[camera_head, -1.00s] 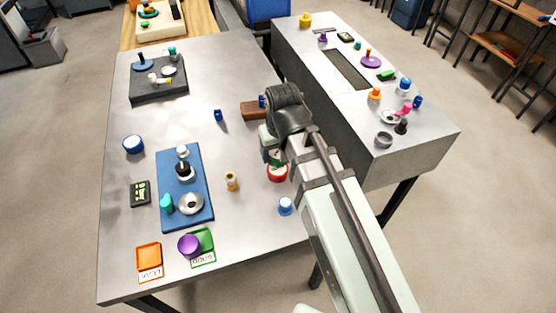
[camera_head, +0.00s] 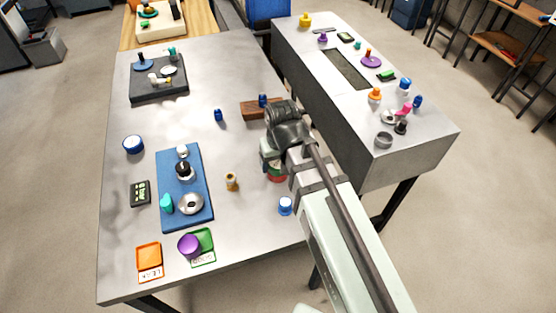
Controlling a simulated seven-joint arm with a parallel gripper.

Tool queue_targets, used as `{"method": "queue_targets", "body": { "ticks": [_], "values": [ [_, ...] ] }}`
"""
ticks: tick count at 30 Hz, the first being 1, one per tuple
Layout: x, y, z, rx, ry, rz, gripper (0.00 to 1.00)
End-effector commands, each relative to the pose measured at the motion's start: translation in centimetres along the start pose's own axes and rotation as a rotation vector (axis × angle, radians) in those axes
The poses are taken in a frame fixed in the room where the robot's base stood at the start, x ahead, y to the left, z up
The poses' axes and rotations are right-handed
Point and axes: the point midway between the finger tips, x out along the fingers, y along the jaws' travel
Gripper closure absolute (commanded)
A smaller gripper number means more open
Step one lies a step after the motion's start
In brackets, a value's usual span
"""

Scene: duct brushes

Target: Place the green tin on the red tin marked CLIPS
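The red tin (camera_head: 277,179) stands on the grey table, right of the middle, and only a slice of it shows below my gripper. A small patch of the green tin (camera_head: 274,170) shows just above the red one, under my gripper. Whether the two tins touch is too small to tell. My gripper (camera_head: 270,164) points down over them, and its hand and wrist cover most of both. Its fingertips are hidden, so its opening does not show. No CLIPS marking is readable.
A brown block (camera_head: 256,110) lies behind my gripper. A blue-and-white tin (camera_head: 285,206) and an amber jar (camera_head: 232,182) stand nearby. The blue mat (camera_head: 200,214) holds several items to the left. A purple tin (camera_head: 189,245) stands at the front. Bare table lies around the amber jar.

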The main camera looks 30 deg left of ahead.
Motion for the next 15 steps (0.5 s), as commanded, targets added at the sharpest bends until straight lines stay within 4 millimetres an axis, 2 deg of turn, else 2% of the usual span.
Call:
{"method": "queue_targets", "body": {
  "ticks": [1,5,15],
  "values": [
    [-0.01,0.0,0.01,0.0,0.0,0.0,0.19],
    [-0.02,0.0,0.01,0.0,0.0,0.0,0.07],
    [-0.3,0.0,-0.05,0.0,0.0,0.0,0.06]
  ]
}}
